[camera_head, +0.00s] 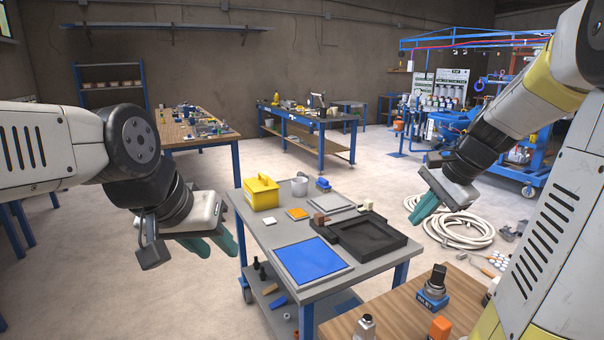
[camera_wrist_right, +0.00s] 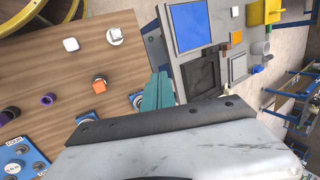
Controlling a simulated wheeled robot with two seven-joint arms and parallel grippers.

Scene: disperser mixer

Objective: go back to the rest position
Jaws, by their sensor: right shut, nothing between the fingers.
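My left gripper (camera_head: 221,250) hangs in free air to the left of the grey work table, its teal fingertips apart and nothing seen between them. My right gripper (camera_head: 418,214) is raised to the right of that table, above the floor, with its teal fingers together and empty. In the right wrist view the shut fingers (camera_wrist_right: 157,90) show between the wooden table and the grey table. Neither gripper touches any object.
The grey table (camera_head: 262,233) holds a blue panel (camera_head: 309,259), a black tray (camera_head: 375,238), a yellow box (camera_head: 261,192) and a mug (camera_head: 300,186). A wooden table (camera_head: 398,318) with small devices stands front right. A coiled hose (camera_head: 452,228) lies on the floor.

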